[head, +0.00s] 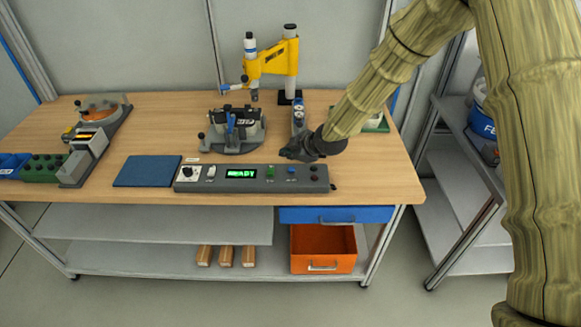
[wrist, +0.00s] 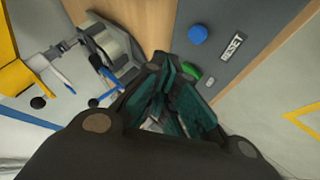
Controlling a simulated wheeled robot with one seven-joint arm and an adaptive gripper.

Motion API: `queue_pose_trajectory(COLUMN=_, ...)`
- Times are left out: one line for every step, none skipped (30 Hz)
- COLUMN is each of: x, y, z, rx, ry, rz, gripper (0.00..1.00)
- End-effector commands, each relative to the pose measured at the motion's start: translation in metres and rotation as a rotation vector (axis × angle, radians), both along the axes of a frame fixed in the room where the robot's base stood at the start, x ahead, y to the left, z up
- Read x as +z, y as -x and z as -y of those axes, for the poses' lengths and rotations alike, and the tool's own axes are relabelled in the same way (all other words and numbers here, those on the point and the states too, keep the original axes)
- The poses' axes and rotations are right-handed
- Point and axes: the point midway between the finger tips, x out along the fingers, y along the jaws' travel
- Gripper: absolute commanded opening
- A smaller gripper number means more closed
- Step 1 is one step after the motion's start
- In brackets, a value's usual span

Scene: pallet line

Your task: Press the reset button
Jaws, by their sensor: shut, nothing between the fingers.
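The blue reset button (wrist: 198,34) sits on the grey control panel (wrist: 225,15), with a white RESET label beside it in the wrist view. In the head view the blue button (head: 291,170) is on the right half of the control panel (head: 215,184), between the green button (head: 270,170) and a dark knob (head: 314,169). My gripper (head: 288,154) is shut and empty, just behind the panel's back edge near the blue button. In the wrist view my gripper (wrist: 170,66) covers part of the green button (wrist: 191,70); the blue button is clear of the fingers. I see no contact.
The panel has a green READY display (head: 241,174). A clamp fixture (head: 233,132) and a yellow press (head: 272,62) stand behind it. A blue mat (head: 147,171) lies left of the panel. A grey shelf cart (head: 455,150) stands at the right.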

Motion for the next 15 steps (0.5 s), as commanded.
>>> queue_pose_trajectory(x=0.006, y=0.0, z=0.0, rx=0.0, ry=0.0, rz=0.0, gripper=0.0)
queue_pose_trajectory(x=0.009, y=0.0, z=0.0, rx=0.0, ry=0.0, rz=0.0, gripper=0.0)
queue_pose_trajectory(x=0.011, y=0.0, z=0.0, rx=0.0, ry=0.0, rz=0.0, gripper=0.0)
queue_pose_trajectory(x=0.014, y=0.0, z=0.0, rx=0.0, ry=0.0, rz=0.0, gripper=0.0)
queue_pose_trajectory(x=0.016, y=0.0, z=0.0, rx=0.0, ry=0.0, rz=0.0, gripper=0.0)
queue_pose_trajectory(x=0.018, y=0.0, z=0.0, rx=0.001, ry=0.0, rz=-0.001, gripper=0.0)
queue_pose_trajectory(x=0.02, y=0.0, z=0.0, rx=0.001, ry=0.0, rz=-0.001, gripper=0.0)
queue_pose_trajectory(x=0.021, y=0.0, z=0.0, rx=0.001, ry=0.0, rz=-0.001, gripper=0.0)
queue_pose_trajectory(x=0.022, y=0.0, z=0.0, rx=0.001, ry=0.0, rz=-0.001, gripper=0.0)
queue_pose_trajectory(x=0.022, y=0.0, z=0.0, rx=0.0, ry=0.0, rz=-0.001, gripper=0.0)
queue_pose_trajectory(x=0.022, y=0.0, z=0.0, rx=0.001, ry=0.0, rz=-0.001, gripper=0.0)
queue_pose_trajectory(x=0.021, y=0.0, z=0.0, rx=0.0, ry=0.0, rz=-0.001, gripper=0.0)
queue_pose_trajectory(x=0.021, y=0.0, z=0.0, rx=0.0, ry=0.0, rz=-0.001, gripper=0.0)
queue_pose_trajectory(x=0.021, y=0.0, z=0.0, rx=0.0, ry=0.0, rz=-0.001, gripper=0.0)
queue_pose_trajectory(x=0.021, y=0.0, z=0.0, rx=0.0, ry=0.0, rz=-0.001, gripper=0.0)
